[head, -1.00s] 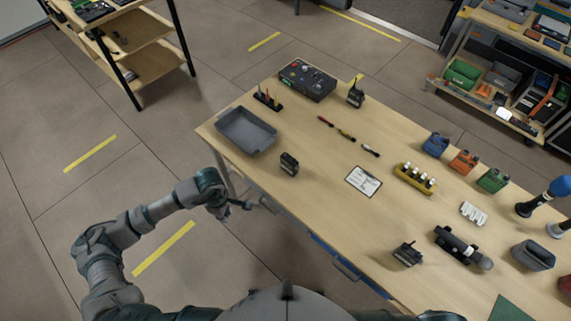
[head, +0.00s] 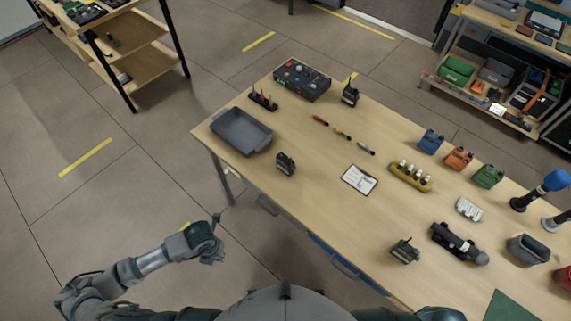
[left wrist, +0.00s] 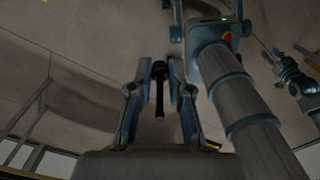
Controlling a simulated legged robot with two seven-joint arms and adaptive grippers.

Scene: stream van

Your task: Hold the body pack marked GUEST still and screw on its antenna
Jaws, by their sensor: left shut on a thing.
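My left gripper (head: 213,248) is off the table's near left side, over the floor. In the left wrist view its fingers (left wrist: 160,82) are shut on a thin dark rod with a thicker end, which looks like an antenna (left wrist: 159,98). Dark body packs stand apart on the table: one near the tray (head: 285,164), one at the far edge (head: 350,96) and one at the near edge (head: 404,251). Their labels are too small to read, so I cannot tell which is marked GUEST. My right gripper is not in view.
On the table (head: 300,210) are a grey tray (head: 240,132), a small rack with coloured sticks (head: 263,100), a control box (head: 302,80), a clipboard (head: 359,179) and a yellow battery holder (head: 410,177). The floor left of the table is clear.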

